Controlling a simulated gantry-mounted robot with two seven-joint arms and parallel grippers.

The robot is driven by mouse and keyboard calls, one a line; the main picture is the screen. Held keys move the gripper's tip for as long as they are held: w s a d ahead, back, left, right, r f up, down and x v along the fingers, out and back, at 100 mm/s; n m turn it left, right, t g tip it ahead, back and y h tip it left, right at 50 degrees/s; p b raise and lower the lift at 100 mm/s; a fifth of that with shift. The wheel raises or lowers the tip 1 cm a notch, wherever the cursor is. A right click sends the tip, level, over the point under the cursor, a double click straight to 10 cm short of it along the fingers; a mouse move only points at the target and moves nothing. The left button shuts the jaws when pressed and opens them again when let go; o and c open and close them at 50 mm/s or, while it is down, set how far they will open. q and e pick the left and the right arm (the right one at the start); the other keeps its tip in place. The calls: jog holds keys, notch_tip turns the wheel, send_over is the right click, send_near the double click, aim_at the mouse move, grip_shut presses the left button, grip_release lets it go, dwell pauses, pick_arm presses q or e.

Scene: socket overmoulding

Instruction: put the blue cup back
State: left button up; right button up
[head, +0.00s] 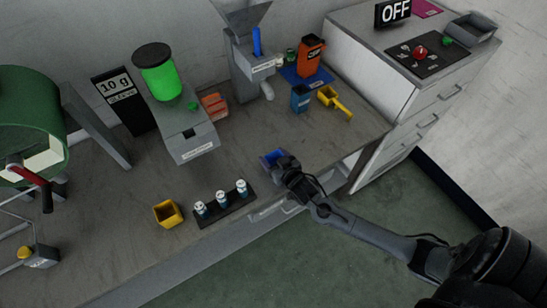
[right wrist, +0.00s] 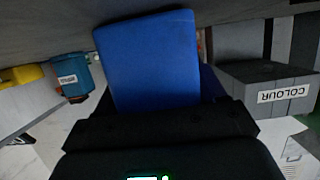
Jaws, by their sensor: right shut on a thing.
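The blue cup (head: 271,158) is at the front edge of the workbench, right of the bottle rack in the head view. My right gripper (head: 286,168) is shut on it and hides part of it. In the right wrist view the blue cup (right wrist: 150,60) fills the middle, just beyond the dark gripper body. I cannot tell whether the cup touches the bench top. My left gripper is not in view.
A black rack (head: 225,206) with small white-topped bottles and a yellow cup (head: 168,213) stand to the left.

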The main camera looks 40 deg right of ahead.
jog(key=o, duration=1.2)
jog(key=shift+f, duration=0.15)
jog(key=o, duration=0.5)
jog(key=shift+r, duration=0.2)
